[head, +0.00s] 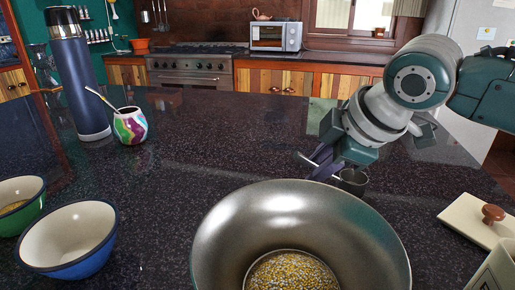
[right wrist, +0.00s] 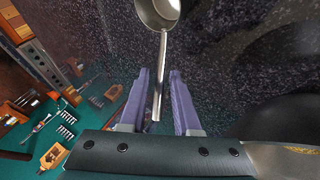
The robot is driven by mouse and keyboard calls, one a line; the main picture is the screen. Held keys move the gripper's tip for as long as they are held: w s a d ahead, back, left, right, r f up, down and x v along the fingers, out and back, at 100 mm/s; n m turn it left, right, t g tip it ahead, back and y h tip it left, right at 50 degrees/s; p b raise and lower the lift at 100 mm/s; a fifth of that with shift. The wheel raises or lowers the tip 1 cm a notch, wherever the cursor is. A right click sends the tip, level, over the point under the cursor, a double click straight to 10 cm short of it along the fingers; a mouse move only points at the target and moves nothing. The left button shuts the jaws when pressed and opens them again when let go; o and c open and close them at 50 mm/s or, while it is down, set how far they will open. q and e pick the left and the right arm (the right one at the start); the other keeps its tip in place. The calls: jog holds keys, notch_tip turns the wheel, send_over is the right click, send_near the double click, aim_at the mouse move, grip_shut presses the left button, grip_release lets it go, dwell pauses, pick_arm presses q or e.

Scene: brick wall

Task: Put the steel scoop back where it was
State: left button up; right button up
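The steel scoop (head: 353,182) is just behind the rim of the large steel bowl (head: 225,225), its small cup to the right and its thin handle pointing left. My right gripper (head: 323,160) is over the handle, its purple fingers pointing down. In the right wrist view, the scoop's cup (right wrist: 157,10) is at the top, and its handle runs between the two spread fingers (right wrist: 161,85). Dark gaps show beside the handle, so the gripper looks open around it. Whether the scoop rests on the counter is hard to tell. My left gripper is not in view.
The steel bowl holds yellow grains (head: 292,273). A blue bowl (head: 70,238) and a green bowl (head: 20,203) stand at left, with a dark flask (head: 75,75) and a colourful gourd (head: 130,126) behind. A cream lid (head: 480,220) lies at right. The counter's middle (head: 210,135) is clear.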

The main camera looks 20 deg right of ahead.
jog(key=shift+o, duration=0.4)
jog(key=shift+r, duration=0.1)
jog(key=shift+s+r, duration=0.1)
jog(key=shift+r, duration=0.15)
jog(key=p+v, duration=0.2)
jog(key=v, duration=0.9)
jog(key=shift+s, duration=0.25)
jog(key=shift+s+a+r, duration=0.1)
